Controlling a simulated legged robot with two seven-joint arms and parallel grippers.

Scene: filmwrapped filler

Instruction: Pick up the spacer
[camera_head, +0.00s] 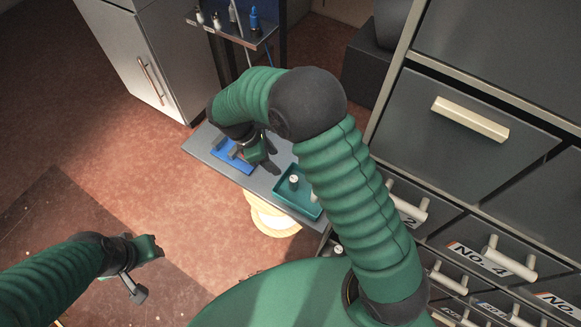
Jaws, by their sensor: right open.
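A small grey-brown block (235,152) lies on a blue tray or mat (228,162) at the left of a narrow grey bench. It may be the spacer; I cannot tell for sure. My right gripper (262,160) is open and hangs just to the right of the block, over or beside the blue piece's right edge. Its own wrist hides part of that area, and I see nothing held. My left gripper (143,270) is far from the bench, over the floor at the lower left, with nothing visible in it.
A teal tray (283,203) with a small white-topped piece (294,180) stands on the grey bench (204,146), right of my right gripper. A small shelf (228,28) with bottles is behind. A drawer cabinet (465,125) closes off the right. The left floor is open.

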